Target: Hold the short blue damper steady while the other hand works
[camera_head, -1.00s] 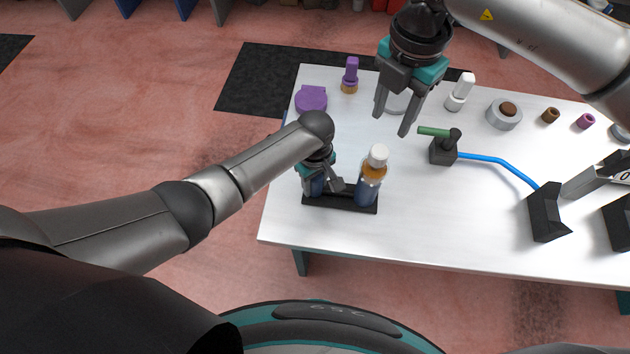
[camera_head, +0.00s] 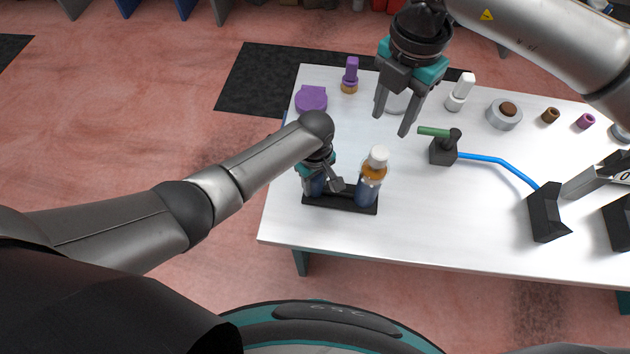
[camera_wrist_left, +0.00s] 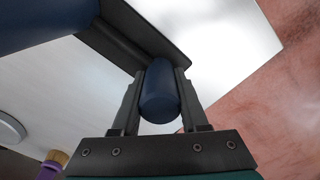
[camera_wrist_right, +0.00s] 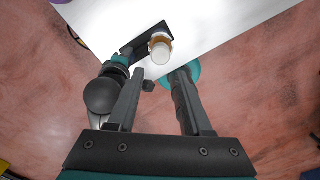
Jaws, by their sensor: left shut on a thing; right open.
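The short blue damper (camera_wrist_left: 160,92) stands in the left end of a black holder (camera_head: 340,205) near the table's front left. My left gripper (camera_head: 328,184) is shut around it, with one finger on each side in the left wrist view (camera_wrist_left: 158,100). In the head view my gripper hides most of the damper. A taller blue damper with an orange band and white cap (camera_head: 370,178) stands upright in the holder's right end. My right gripper (camera_head: 393,122) is open and empty, above the table behind the holder.
A green-handled black fixture (camera_head: 443,150) with a blue hose (camera_head: 505,166) lies to the right. Purple parts (camera_head: 311,98), a white piece (camera_head: 460,92) and a grey ring (camera_head: 504,114) stand along the back. The white table (camera_head: 440,220) is clear right of the holder.

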